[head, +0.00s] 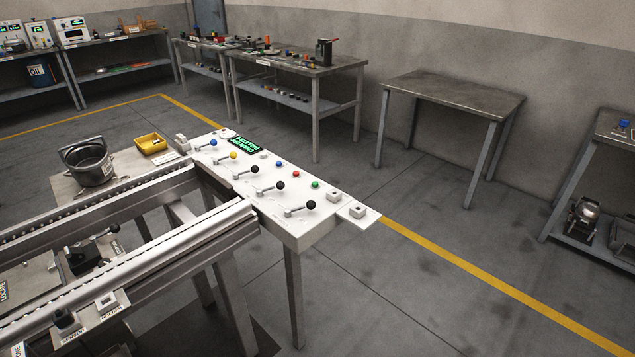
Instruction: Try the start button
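A white control panel (312,222) stands at the end of a metal roller rail, in the middle of the head view. A green button (316,184), a red button (297,174) and a blue button (278,163) sit in a row along its far side. I cannot read a start label on any of them. A small display (242,145) with green text is at the panel's far left end. Several levers with ball knobs, such as the yellow one (233,155), line the near side. Neither of my grippers is in view, and nothing touches the buttons.
The rail (205,226) runs in from the lower left. A grey bucket (90,163) and a yellow tray (150,144) stand left of the panel. An empty table (455,88) stands by the wall. The floor right of the panel is clear.

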